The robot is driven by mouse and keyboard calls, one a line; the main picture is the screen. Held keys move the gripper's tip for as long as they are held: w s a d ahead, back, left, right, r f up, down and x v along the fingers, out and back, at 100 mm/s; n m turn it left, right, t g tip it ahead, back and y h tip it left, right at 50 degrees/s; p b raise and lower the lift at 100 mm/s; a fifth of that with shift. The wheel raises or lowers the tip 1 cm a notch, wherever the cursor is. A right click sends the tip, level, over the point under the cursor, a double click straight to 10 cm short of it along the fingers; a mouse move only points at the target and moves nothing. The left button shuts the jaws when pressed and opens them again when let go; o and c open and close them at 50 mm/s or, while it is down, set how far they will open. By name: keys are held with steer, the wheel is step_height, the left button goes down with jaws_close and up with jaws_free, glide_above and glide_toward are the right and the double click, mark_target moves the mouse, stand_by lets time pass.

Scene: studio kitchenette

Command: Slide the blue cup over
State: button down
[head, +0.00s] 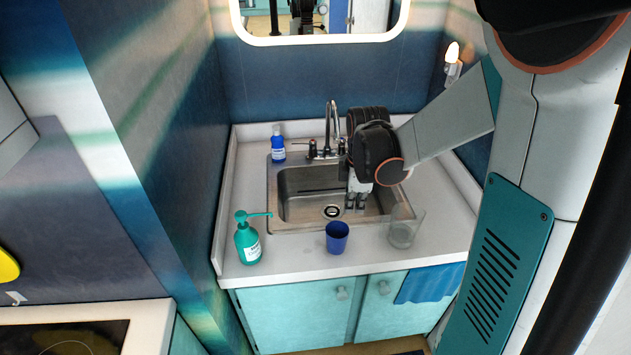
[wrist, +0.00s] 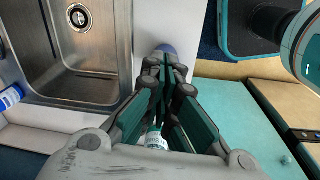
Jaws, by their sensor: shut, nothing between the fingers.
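The blue cup (head: 337,238) stands upright on the counter's front strip, in front of the sink. My gripper (head: 355,206) points down near the sink's front edge, behind and slightly right of the cup in the head view. In the wrist view my gripper (wrist: 164,78) is shut and empty. A bluish round shape beyond the fingertips, likely the cup (wrist: 166,48), is mostly hidden by them. I cannot tell whether the fingers touch it.
A clear glass (head: 404,229) stands right of the cup. A teal pump bottle (head: 247,240) is to its left. The sink (head: 305,205) and faucet (head: 331,125) lie behind. A blue bottle (head: 277,145) stands at the back left. Bare counter lies between pump bottle and cup.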

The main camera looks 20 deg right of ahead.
steer(key=shift+n+g, duration=0.5)
steer(key=shift+n, duration=0.4)
steer(key=f+b, duration=0.1)
steer(key=f, duration=0.3)
steer(key=d+f+b, duration=0.1)
steer(key=f, duration=0.3)
steer(key=d+f+b, duration=0.1)
steer(key=f, duration=0.4)
steer(key=shift+s, duration=0.15)
steer(key=shift+a, duration=0.15)
steer(key=w+a, duration=0.1)
steer(key=a, duration=0.4)
steer(key=w+a+b, duration=0.1)
steer(key=w+a, duration=0.1)
steer(key=a, duration=0.3)
steer(key=w+a, duration=0.1)
steer(key=a, duration=0.5)
steer(key=shift+w+b, duration=0.25)
steer(key=shift+b, duration=0.1)
